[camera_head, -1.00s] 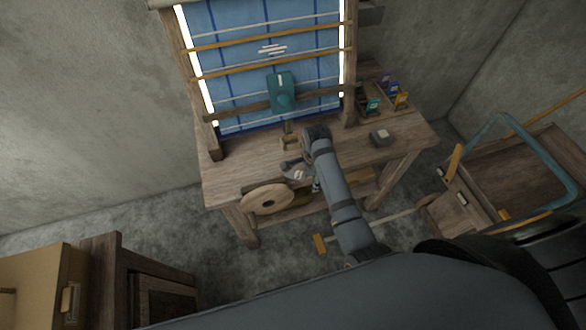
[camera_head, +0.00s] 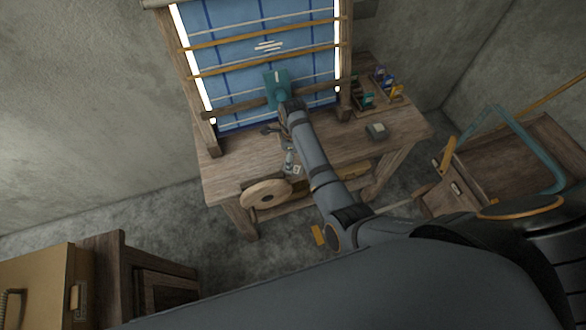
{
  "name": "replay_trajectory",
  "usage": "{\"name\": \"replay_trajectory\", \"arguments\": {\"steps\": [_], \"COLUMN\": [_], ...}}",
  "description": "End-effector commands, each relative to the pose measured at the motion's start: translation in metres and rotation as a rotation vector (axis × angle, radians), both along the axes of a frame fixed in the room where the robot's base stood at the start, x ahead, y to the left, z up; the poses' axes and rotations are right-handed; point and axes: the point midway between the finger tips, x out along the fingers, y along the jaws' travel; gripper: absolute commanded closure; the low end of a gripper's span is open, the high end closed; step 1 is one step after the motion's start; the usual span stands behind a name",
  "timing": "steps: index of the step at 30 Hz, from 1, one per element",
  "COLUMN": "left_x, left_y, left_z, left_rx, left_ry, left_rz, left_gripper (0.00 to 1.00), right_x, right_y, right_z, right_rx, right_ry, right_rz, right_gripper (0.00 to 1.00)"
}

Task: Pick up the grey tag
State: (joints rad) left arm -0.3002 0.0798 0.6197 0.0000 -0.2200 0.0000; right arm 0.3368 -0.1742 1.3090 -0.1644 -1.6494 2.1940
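A small pale grey piece with dark marks, which looks like the grey tag (camera_head: 297,170), lies at the front edge of the wooden bench (camera_head: 225,175). My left arm reaches across from the lower left and bends down over the bench. Its gripper (camera_head: 289,160) points down right beside the pale grey piece, at its upper left. The fingers are too small to show whether they are open or touching it. My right gripper is not in view.
The loom frame with blue cloth (camera_head: 225,55) and a teal block (camera_head: 276,88) stands behind my wrist. A round wooden wheel (camera_head: 265,193) hangs at the bench front.

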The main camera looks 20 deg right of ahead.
Motion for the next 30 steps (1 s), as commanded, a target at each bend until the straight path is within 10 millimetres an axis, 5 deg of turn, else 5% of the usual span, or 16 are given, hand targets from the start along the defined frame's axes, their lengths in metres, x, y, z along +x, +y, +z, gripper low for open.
{"name": "replay_trajectory", "arguments": {"steps": [12, 20, 30], "left_x": [0.001, 0.001, 0.001], "left_y": [0.000, 0.000, 0.000], "left_z": [0.000, 0.000, 0.000], "left_rx": [0.001, 0.001, 0.001], "left_ry": [-0.001, -0.001, -0.001], "left_rz": [0.000, 0.000, 0.000], "left_gripper": [0.01, 0.01, 0.01], "right_x": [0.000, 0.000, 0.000], "right_y": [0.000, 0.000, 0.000], "right_z": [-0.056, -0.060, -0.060], "right_rx": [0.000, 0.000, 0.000], "right_ry": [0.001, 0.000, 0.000], "right_rz": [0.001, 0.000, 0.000], "right_gripper": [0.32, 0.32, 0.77]}}
